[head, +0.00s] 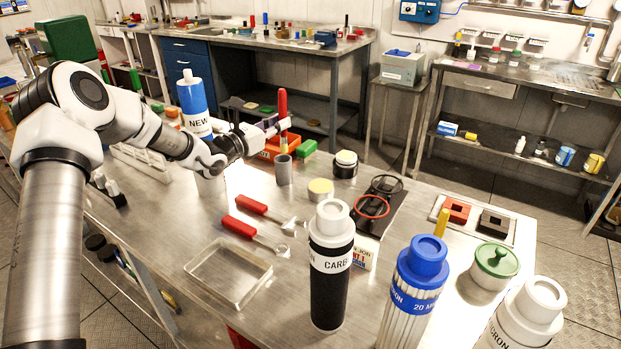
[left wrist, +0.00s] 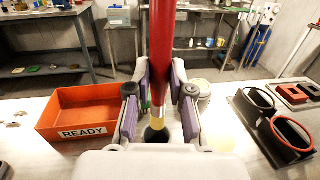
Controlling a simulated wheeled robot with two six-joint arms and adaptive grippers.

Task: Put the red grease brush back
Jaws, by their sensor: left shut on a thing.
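The red grease brush (head: 283,104) is upright in my left gripper (head: 273,130), above the grey cup (head: 284,171) on the steel bench. In the left wrist view, the purple-padded fingers of this gripper (left wrist: 160,100) are shut around the brush (left wrist: 161,45). A yellow band and a dark lower end show below the fingers there. The brush's lower end is close to the cup's mouth; I cannot tell whether it is inside. My right gripper is not in view.
An orange READY bin (left wrist: 84,111) stands left of the gripper in the left wrist view. A yellow-lidded jar (head: 320,190), a black-and-yellow jar (head: 345,164) and a black holder with rings (head: 382,200) stand right of the cup. Two red-handled tools (head: 252,204) (head: 239,227) lie nearer.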

